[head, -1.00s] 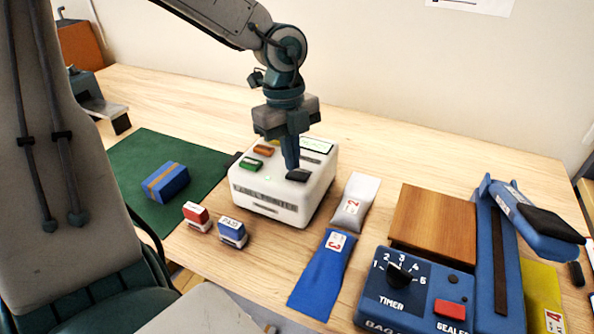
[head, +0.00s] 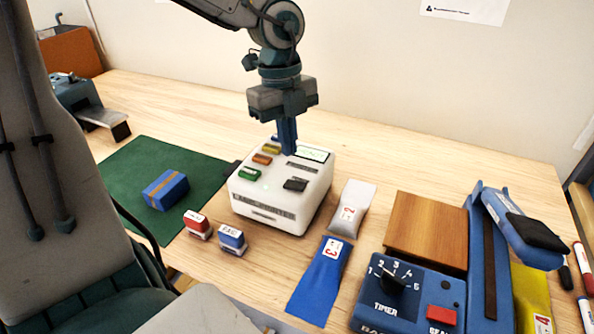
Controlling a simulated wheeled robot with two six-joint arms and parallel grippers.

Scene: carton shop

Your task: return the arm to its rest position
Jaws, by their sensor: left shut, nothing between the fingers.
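My left gripper (head: 288,148) is shut and empty. It points down just above the top of the white label printer (head: 262,207), near its back. The printer has green, orange and yellow buttons on its left side, a dark button on its right and a small screen at the back. I cannot tell whether the fingertips touch the printer's top. My right gripper is not in the head view.
A blue parcel (head: 166,190) lies on a green mat (head: 130,163). Two stamps (head: 232,239), a grey bag (head: 352,206) and a blue bag (head: 319,283) lie near the printer. The blue sealer (head: 411,298) stands at right.

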